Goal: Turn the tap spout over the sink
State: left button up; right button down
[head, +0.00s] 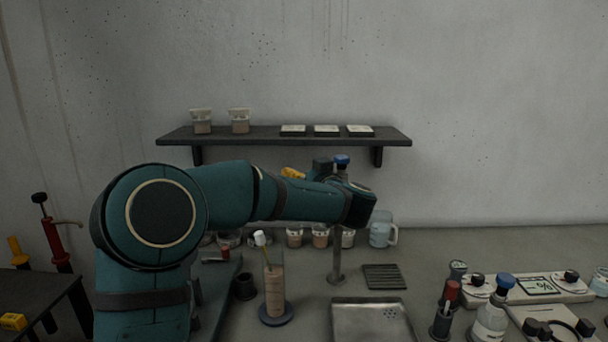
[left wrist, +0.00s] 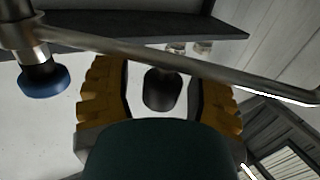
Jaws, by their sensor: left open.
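The tap's grey post (head: 337,262) stands behind the sink (head: 342,318). Its blue knob (head: 342,160) shows above my left wrist. The spout is hidden by my arm in the head view. In the left wrist view the spout (left wrist: 200,68) is a long metal tube crossing beyond the yellow fingers of my left gripper (left wrist: 160,92), from the tap's body with its blue knob (left wrist: 42,82) at the left. The fingers are apart; I cannot tell whether the spout lies between their tips. In the head view only a bit of yellow finger shows above the forearm. My right gripper is out of view.
A wall shelf (head: 285,140) holds cups and flat white items. A tall tan cylinder (head: 274,290), several jars and a glass jug (head: 381,230) stand on the counter. A dark slatted rack (head: 384,277) lies behind the sink. Bottles and instruments crowd the right.

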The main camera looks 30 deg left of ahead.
pick_arm(q)
grip_shut()
dwell(0.5)
